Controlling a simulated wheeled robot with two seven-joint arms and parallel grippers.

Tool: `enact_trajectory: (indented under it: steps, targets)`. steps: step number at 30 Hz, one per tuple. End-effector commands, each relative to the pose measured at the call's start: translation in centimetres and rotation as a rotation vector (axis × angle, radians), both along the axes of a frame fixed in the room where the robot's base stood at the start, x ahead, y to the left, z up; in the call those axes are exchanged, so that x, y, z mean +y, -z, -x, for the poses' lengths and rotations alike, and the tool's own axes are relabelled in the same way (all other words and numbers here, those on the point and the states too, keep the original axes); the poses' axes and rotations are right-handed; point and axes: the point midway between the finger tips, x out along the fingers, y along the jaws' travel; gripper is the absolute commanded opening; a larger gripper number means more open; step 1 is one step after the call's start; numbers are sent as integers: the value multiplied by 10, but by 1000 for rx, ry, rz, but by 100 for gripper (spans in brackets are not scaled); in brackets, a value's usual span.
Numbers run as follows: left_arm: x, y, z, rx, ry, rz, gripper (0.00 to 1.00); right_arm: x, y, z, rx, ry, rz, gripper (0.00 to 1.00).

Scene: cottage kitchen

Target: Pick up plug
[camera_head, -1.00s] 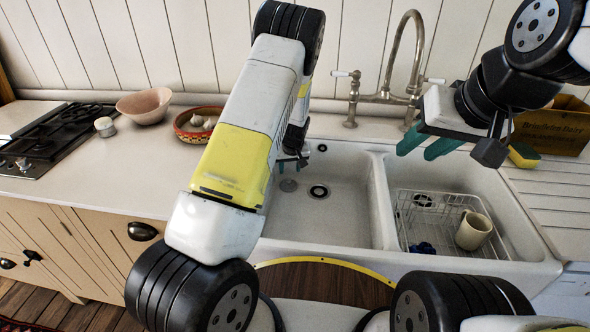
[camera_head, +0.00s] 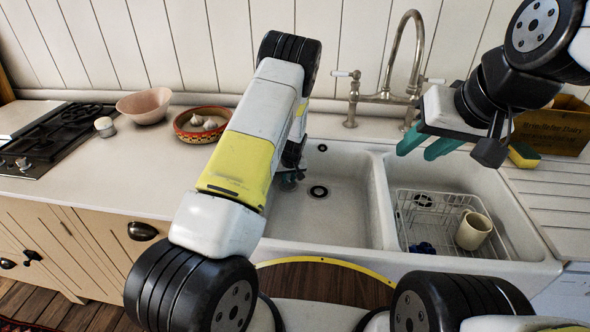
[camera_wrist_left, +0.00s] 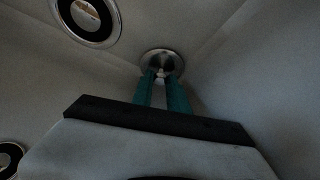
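The plug (camera_wrist_left: 162,61) is a round metallic disc with a small raised knob, lying on the floor of the left sink basin in the left wrist view. In the head view my left arm hides it. My left gripper (camera_wrist_left: 161,74) reaches down to the plug, its two teal fingers apart with the knob between or just beyond their tips; I cannot tell whether they touch it. In the head view the left gripper (camera_head: 289,179) is low in the basin, partly hidden by its arm. My right gripper (camera_head: 414,154) is open and empty above the right basin.
The drain (camera_head: 319,191) lies right of the left gripper; it also shows in the left wrist view (camera_wrist_left: 87,17). Basin walls and a divider (camera_head: 379,200) surround the area. The tap (camera_head: 400,85) stands behind. A wire rack (camera_head: 432,207) with a mug (camera_head: 473,231) sits in the right basin.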

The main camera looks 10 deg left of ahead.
Motion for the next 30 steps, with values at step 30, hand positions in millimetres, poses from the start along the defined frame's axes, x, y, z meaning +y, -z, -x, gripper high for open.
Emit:
enact_trajectory:
  steps: [30]
  targets:
    - [-1,-108,-1,-6,0,1,0,0,0,0,0,0,0,36]
